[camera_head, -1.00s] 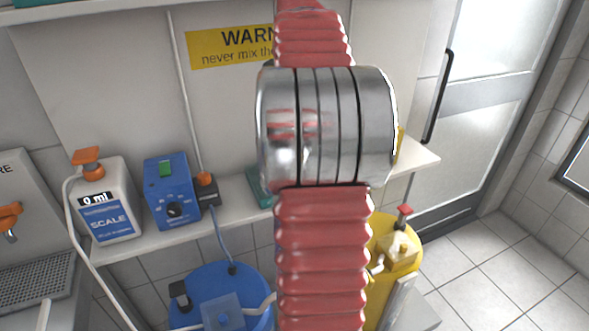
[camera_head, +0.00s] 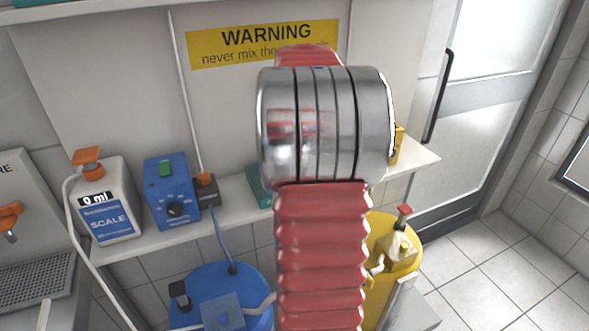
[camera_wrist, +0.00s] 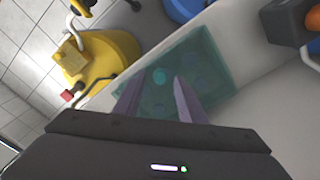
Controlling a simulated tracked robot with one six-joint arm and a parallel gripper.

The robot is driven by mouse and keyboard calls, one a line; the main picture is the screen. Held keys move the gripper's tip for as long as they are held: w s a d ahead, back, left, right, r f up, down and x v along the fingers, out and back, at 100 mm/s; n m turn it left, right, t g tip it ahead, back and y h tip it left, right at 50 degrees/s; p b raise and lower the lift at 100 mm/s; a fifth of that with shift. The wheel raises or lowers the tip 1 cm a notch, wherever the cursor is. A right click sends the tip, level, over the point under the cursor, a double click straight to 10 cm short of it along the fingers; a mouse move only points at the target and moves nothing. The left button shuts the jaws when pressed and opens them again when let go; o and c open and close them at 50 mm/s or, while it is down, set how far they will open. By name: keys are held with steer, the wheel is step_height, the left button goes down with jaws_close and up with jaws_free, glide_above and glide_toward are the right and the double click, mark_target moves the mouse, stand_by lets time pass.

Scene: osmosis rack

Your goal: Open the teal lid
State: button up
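The teal lid (camera_wrist: 212,62) shows in the wrist view as a see-through rectangular cover on the white shelf, with a small round teal knob (camera_wrist: 159,76) and darker round shapes under it. It looks closed. In the head view only a teal edge (camera_head: 260,188) shows; my arm hides the rest. My gripper (camera_wrist: 157,80) shows two purple-grey fingers, apart, over the lid, with the knob between their tips in the picture. Nothing is held. I cannot tell whether the fingers touch the lid. The gripper is hidden in the head view.
A blue control box (camera_head: 172,191) and a white scale container (camera_head: 105,201) stand left on the shelf (camera_head: 150,240). Below are a blue drum (camera_head: 240,275) and a yellow container (camera_head: 412,250). Wall behind; tiled floor right, by a door (camera_head: 485,110).

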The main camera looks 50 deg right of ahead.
steer(key=shift+f, duration=0.55)
steer(key=shift+c, duration=0.6)
jaws_close()
steer(key=shift+d, duration=0.1)
